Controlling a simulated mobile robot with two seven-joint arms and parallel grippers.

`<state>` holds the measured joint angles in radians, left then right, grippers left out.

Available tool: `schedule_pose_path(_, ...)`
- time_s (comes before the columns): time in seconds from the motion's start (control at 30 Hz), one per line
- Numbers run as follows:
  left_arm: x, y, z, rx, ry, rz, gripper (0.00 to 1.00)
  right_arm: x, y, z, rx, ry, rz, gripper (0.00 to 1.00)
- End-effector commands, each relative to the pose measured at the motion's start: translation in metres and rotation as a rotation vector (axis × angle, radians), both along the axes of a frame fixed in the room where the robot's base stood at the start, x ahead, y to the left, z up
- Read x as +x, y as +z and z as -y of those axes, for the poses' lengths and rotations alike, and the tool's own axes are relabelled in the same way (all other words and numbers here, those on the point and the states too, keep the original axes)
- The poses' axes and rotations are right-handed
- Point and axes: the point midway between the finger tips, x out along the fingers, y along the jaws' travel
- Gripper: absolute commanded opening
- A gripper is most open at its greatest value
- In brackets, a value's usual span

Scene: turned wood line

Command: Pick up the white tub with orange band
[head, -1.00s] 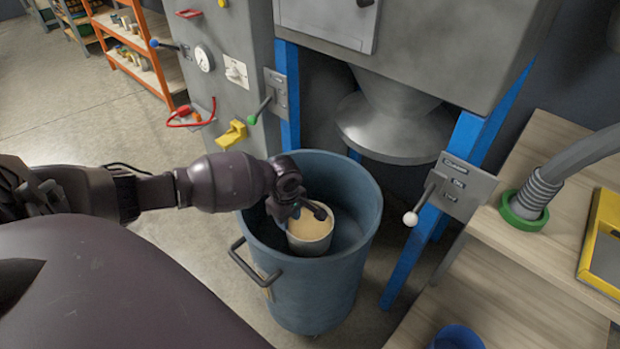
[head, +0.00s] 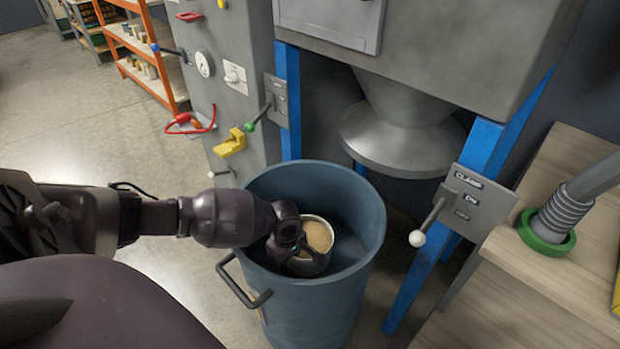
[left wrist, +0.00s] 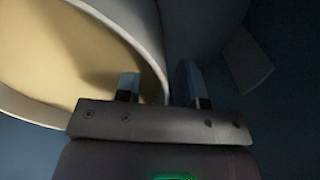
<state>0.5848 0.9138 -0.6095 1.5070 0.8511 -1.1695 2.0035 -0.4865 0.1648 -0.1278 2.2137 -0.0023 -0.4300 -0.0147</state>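The tub (head: 318,236) is off-white with a round rim and tan contents, and stands inside the blue-grey bin (head: 366,262). I see no orange band on the visible parts. My left gripper (head: 302,246) reaches into the bin from the left and is at the tub's near left side. In the left wrist view, the tub's wall (left wrist: 150,36) runs between my two open fingers (left wrist: 159,86). One finger is over the tan contents and the other is outside the wall, with gaps visible. My right gripper is not in view.
The bin has a side handle (head: 243,285) near my arm. A grey machine with a metal cone (head: 402,130) hangs just behind the bin. A blue leg and a lever plate (head: 474,203) stand to the right, beside a wooden bench (head: 545,285).

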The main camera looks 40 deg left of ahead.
Motion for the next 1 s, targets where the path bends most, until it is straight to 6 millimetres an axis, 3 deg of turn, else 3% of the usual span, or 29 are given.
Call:
schedule_pose_path(0.17,0.002,0.0031,-0.0002,0.001,0.0,0.006,0.36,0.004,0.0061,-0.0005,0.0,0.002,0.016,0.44)
schedule_pose_path(0.4,0.0018,0.0029,-0.0001,0.0,0.0,0.005,0.0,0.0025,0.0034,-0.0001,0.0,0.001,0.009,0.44)
schedule_pose_path(1.0,-0.0019,-0.0006,-0.0001,0.0,0.0,-0.005,0.0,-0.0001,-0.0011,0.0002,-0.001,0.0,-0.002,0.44)
